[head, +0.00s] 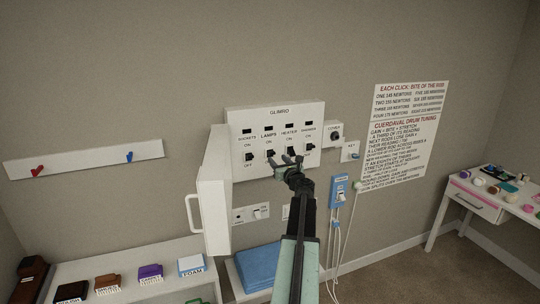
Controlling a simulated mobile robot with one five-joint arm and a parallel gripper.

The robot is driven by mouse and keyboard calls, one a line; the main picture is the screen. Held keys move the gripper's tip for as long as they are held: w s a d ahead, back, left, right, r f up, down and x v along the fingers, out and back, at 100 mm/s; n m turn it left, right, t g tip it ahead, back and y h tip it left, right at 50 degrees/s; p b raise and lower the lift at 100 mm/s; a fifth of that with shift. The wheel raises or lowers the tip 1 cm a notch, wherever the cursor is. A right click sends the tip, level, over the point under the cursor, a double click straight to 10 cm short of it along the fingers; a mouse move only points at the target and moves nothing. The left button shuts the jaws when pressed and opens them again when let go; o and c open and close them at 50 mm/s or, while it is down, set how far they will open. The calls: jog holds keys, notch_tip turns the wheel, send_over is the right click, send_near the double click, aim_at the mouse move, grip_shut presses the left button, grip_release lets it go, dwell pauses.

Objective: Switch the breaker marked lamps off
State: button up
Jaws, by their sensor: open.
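The white breaker panel (234,112) is on the wall, with its cover door (214,205) swung open to the left. It has labelled switches for sockets, lamps, heater and shower. The black lamps switch (271,153) is second from the left. The sockets switch (249,157) is to its left, and the heater switch (291,150) and shower switch (310,146) are to its right. My gripper (288,161) is open, in front of the panel's lower edge, just below and right of the lamps switch. I cannot tell whether it touches any switch.
A blue box (340,190) with hanging cords is below. A wall switch plate (251,215) is under the panel. A shelf (130,287) stands lower left, and a desk (480,200) stands right.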

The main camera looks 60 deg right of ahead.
aim_at(273, 152)
jog(key=x, duration=0.7)
jog(key=shift+s, duration=0.1)
grip_shut()
jog(key=t+h+b, duration=0.1)
jog(key=b, duration=0.2)
jog(key=f+t+b, duration=0.1)
jog(key=b, duration=0.3)
jog(key=shift+s+a+f+t+h+b, duration=0.1)
jog(key=shift+a+t+h+b, duration=0.05)
jog(key=shift+t+h+b, duration=0.2)
grip_release()
